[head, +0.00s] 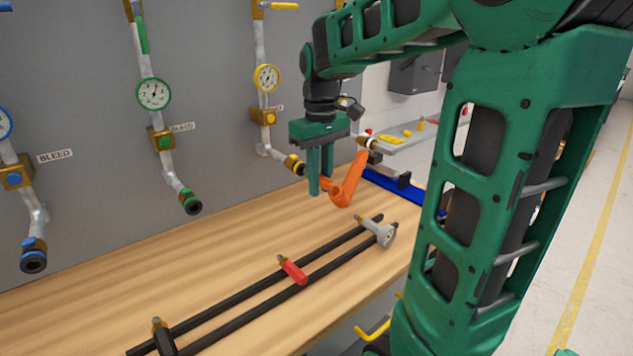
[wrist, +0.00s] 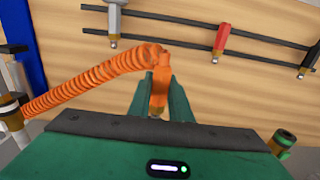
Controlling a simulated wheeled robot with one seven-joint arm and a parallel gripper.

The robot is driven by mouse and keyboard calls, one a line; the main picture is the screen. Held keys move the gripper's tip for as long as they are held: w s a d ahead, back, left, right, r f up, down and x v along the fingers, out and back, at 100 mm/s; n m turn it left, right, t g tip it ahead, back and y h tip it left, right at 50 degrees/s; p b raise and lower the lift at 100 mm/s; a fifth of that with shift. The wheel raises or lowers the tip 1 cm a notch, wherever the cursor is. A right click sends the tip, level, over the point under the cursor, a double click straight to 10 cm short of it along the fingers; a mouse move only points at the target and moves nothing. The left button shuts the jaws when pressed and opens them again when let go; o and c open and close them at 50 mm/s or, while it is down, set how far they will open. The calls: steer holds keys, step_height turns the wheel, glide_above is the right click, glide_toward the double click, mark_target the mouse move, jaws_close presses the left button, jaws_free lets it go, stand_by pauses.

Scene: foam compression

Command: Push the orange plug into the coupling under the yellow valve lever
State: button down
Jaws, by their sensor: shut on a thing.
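The orange plug (wrist: 159,95) is held between my gripper's fingers (head: 320,180), above the bench. In the wrist view the fingers (wrist: 158,97) close on its sides. Its ribbed orange hose (head: 346,188) bends down and then up to a brass fitting (head: 368,142) at the right. The yellow valve lever (head: 285,6) is at the top of the yellow-marked pipe. The coupling under it (head: 294,162), with a yellow ring, is at the pipe's lower end. The plug is apart from this coupling, to its right and lower in the head view. I cannot make out the coupling in the wrist view.
Green (head: 190,202) and blue (head: 33,260) couplings hang further left on the grey panel. Two black rails (head: 250,290) on the bench carry grey (head: 382,232), red (head: 292,268) and black (head: 162,337) plugs. A blue part (head: 400,190) lies at right. Bench wood is clear between panel and rails.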

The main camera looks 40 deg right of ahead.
steer(key=shift+w+a, duration=0.1)
steer(key=shift+w, duration=1.1)
stand_by(1.5)
steer(key=c, duration=1.5)
jaws_free()
steer(key=shift+c, duration=0.2)
steer(key=shift+r, duration=0.1)
step_height(320, 180, up, 10)
steer(key=shift+r, duration=0.25)
steer(key=s+f+m, duration=0.6)
steer(key=s+f, duration=1.4)
steer(key=s, duration=0.3)
steer(key=shift+a+f+m, duration=0.15)
steer(key=shift+m, duration=0.25)
